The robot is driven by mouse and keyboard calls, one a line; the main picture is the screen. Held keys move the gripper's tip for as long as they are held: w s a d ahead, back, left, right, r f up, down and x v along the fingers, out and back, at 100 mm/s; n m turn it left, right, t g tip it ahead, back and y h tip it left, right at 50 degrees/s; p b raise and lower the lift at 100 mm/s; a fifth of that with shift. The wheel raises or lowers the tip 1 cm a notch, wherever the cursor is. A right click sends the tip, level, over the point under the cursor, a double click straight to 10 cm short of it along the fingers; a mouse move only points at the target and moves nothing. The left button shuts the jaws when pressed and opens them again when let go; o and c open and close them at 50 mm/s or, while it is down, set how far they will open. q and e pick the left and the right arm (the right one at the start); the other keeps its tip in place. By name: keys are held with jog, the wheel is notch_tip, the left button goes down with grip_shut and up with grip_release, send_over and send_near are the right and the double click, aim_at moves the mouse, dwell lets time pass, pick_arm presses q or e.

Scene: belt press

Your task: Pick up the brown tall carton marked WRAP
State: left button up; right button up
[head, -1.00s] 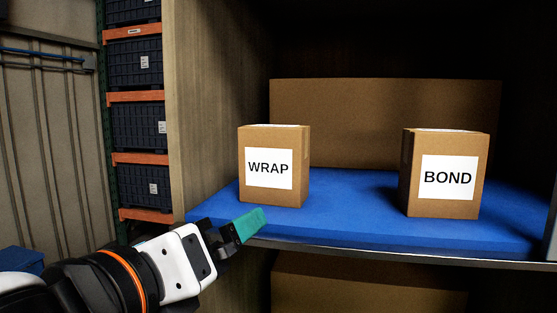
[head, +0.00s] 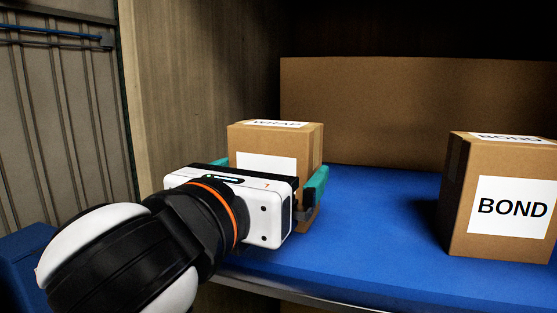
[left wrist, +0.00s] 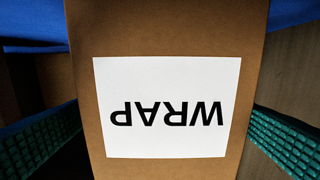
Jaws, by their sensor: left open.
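The brown WRAP carton (head: 274,141) stands upright on the blue shelf mat, its front label partly hidden behind my left gripper. My left gripper (head: 270,178) is open, with one teal finger at each side of the carton. In the left wrist view the carton (left wrist: 170,30) fills the middle, its WRAP label upside down. The teal finger pads there flank it at the lower left and right, with gaps that look small; I cannot tell whether either touches. My right gripper is not in view.
A brown BOND carton (head: 512,208) stands on the blue mat (head: 385,215) to the right, with bare mat between the two. A wide cardboard panel (head: 400,110) is behind them. A wooden side wall (head: 200,80) closes the shelf on the left.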

pick_arm(q)
jog(key=w+p, duration=0.2)
jog(key=w+d+p, duration=0.1)
jog(key=shift+w+r, duration=0.2)
jog(key=shift+r, duration=0.2)
jog(key=shift+w+d, duration=0.1)
jog(key=shift+w, duration=0.25)
jog(key=shift+w+d+f, duration=0.1)
jog(key=shift+w, duration=0.15)
jog(key=shift+w+d+f, duration=0.15)
jog(key=shift+w, duration=0.1)
jog(key=shift+s, duration=0.1)
jog(key=c, duration=0.9)
jog(key=shift+c, duration=0.2)
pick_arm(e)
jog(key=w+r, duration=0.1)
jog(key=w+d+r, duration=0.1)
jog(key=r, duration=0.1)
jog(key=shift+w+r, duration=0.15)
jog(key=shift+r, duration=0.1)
pick_arm(q)
jog(key=shift+w, duration=0.2)
